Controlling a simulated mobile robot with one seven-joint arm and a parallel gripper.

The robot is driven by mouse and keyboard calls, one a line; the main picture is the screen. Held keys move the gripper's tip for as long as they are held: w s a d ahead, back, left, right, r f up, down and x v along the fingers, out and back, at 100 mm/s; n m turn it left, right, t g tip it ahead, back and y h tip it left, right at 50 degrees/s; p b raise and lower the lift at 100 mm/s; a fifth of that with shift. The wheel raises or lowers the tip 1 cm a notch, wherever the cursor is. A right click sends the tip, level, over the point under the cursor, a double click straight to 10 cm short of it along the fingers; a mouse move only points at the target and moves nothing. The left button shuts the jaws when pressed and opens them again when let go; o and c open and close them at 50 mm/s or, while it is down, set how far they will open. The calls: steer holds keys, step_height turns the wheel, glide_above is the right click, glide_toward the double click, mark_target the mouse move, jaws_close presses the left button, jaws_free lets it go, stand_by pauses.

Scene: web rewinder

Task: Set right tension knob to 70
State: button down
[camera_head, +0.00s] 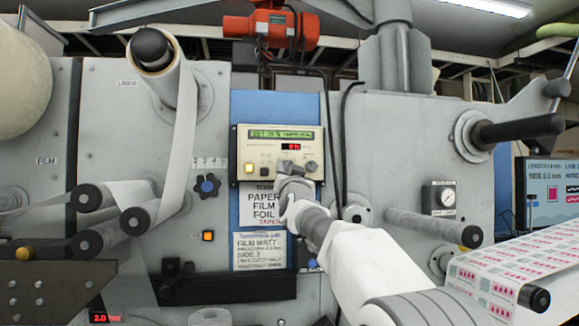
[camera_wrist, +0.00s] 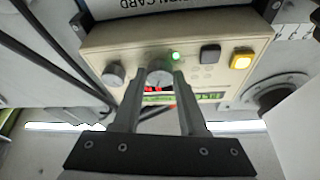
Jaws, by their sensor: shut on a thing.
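The cream control panel (camera_head: 278,153) has a green text display and a small red readout too small to read for sure. The right tension knob (camera_head: 311,166) is dark grey and stands clear, just right of my gripper (camera_head: 290,170). In the wrist view, which is upside down, this knob (camera_wrist: 114,75) is at the left, outside my fingers. My gripper (camera_wrist: 159,78) is shut on the other knob, the left one (camera_wrist: 160,77), which shows between the fingertips. My gripper hides most of that knob in the head view. The knobs' settings cannot be read.
A lit yellow button (camera_wrist: 241,60), a dark button (camera_wrist: 210,54) and a green light (camera_wrist: 176,56) are beside the held knob. A black cable (camera_head: 342,130) hangs right of the panel. Rollers (camera_head: 435,228) stick out at lower right. Paper signs (camera_head: 262,207) hang below the panel.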

stand_by(0.3)
steer(key=shift+c, duration=2.2)
jaws_free()
steer(key=shift+s+f, duration=0.1)
steer(key=shift+s, duration=0.05)
steer(key=b+v, duration=0.8)
steer(key=v, duration=0.9)
steer(key=shift+s, duration=0.1)
steer(key=s+d+f+g, duration=0.4)
steer(key=s+f+g, duration=0.1)
steer(key=s+f, duration=0.6)
steer(key=s+d+f+n+g+h, duration=0.1)
steer(key=s+d+f+g, duration=0.4)
steer(key=s+f, duration=0.6)
steer(key=s+d+f+g+h, duration=0.1)
steer(key=s+d+f+g, duration=0.3)
steer(key=s+f, duration=0.7)
step_height(320, 180, down, 8)
steer(key=g, duration=0.2)
steer(key=shift+d+g, duration=0.2)
steer(key=shift+g, duration=0.1)
